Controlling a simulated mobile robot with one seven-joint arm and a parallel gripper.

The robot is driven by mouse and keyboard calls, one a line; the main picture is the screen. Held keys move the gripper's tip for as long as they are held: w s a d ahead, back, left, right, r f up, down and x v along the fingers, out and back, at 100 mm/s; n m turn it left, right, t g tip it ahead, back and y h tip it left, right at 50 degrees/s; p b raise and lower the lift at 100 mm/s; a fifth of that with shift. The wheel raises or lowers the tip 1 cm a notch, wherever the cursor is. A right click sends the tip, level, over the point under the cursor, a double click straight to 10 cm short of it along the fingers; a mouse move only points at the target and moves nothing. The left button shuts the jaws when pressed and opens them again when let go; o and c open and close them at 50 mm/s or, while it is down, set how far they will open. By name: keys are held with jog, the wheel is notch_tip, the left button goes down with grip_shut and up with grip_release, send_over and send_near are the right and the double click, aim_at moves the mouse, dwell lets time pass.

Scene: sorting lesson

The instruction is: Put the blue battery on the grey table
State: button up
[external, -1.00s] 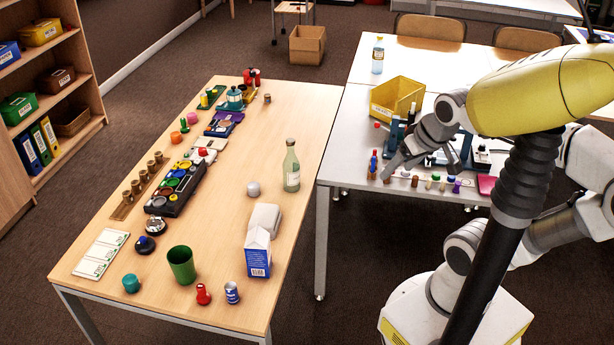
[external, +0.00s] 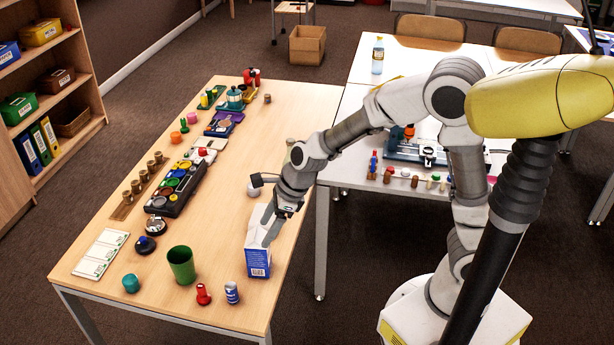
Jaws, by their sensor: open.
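A small blue cylinder with a pale top (external: 231,292), which looks like the blue battery, stands upright near the front edge of the wooden table (external: 150,285). The grey table (external: 345,145) is to the right, with its pale top partly hidden by my arm. My gripper (external: 270,236) is open and points down at the blue-and-white carton (external: 258,263), right of and behind the cylinder. The fingers overlap the carton in the picture; I cannot tell whether they touch it.
A red figure-like piece (external: 203,294) stands just left of the blue cylinder, with a green cup (external: 181,264) behind it. A black tray of coloured discs (external: 176,188) lies farther back. Several small pieces line the grey table's front edge.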

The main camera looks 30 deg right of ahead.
aim_at(234, 287)
jog(key=w+a+f+m+b, duration=0.1)
jog(key=a+f+b, duration=0.1)
jog(key=f, duration=0.5)
jog(key=w+a+f+m+b, duration=0.1)
jog(key=a+f+m+b, duration=0.1)
jog(key=a+f, duration=0.3)
jog(key=w+a+f+m+b, duration=0.1)
jog(key=w+a+f+b, duration=0.1)
jog(key=f, duration=0.8)
jog(key=shift+a+f+m+h+b, duration=0.1)
jog(key=shift+a+m+h+b, duration=0.25)
jog(key=shift+a+b, duration=0.65)
jog(key=shift+d, duration=0.25)
jog(key=shift+c, duration=0.2)
grip_shut()
